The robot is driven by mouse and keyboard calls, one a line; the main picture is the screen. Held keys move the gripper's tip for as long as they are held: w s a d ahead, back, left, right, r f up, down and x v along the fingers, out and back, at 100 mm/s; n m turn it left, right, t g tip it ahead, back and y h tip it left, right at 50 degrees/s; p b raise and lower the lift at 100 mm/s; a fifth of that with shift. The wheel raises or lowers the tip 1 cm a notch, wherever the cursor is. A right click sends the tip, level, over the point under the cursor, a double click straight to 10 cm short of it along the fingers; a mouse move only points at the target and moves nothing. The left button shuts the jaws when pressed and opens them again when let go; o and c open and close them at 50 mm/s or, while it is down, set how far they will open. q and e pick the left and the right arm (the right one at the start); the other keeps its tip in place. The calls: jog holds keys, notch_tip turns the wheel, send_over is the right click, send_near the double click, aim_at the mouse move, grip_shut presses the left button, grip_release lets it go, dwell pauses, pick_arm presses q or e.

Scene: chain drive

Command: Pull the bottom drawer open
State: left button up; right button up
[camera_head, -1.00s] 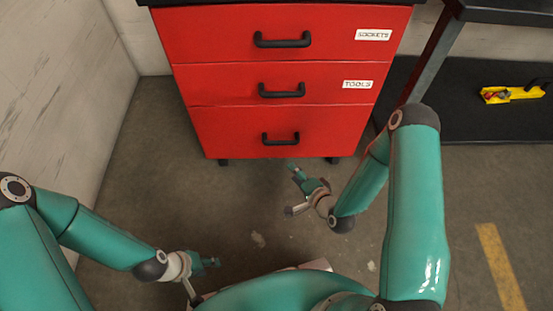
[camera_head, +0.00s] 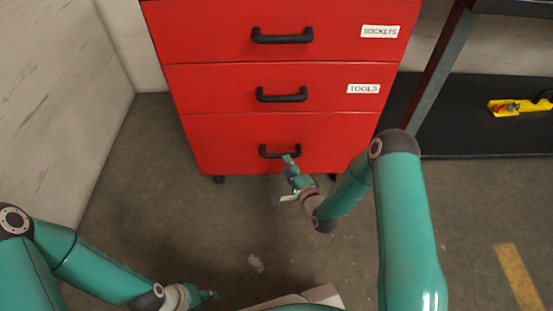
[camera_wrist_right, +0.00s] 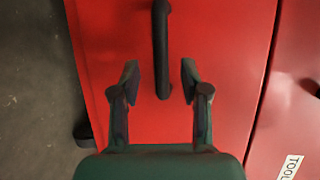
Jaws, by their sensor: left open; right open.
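A red cabinet has three stacked drawers. The bottom drawer (camera_head: 230,140) has no label and looks closed, with a black bar handle (camera_head: 279,152) at its middle. My right gripper (camera_head: 288,162) is just in front of and slightly below that handle. In the right wrist view my right gripper (camera_wrist_right: 160,82) is open, and the end of the handle (camera_wrist_right: 161,50) lies between its fingertips; I cannot see contact. My left gripper (camera_head: 212,296) is open and empty, low at the left, well away from the cabinet.
The middle drawer (camera_head: 215,90) is labelled TOOLS and the top drawer (camera_head: 210,35) SOCKETS. Both look closed. A dark shelf (camera_head: 480,130) with a yellow tray (camera_head: 515,107) stands at the right. A pale wall (camera_head: 60,100) is at the left. The floor before the cabinet is clear.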

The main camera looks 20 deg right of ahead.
aim_at(280, 155)
jog(key=b+x, duration=0.1)
jog(key=x, duration=0.5)
jog(key=shift+w+b, duration=0.3)
jog(key=shift+b, duration=0.1)
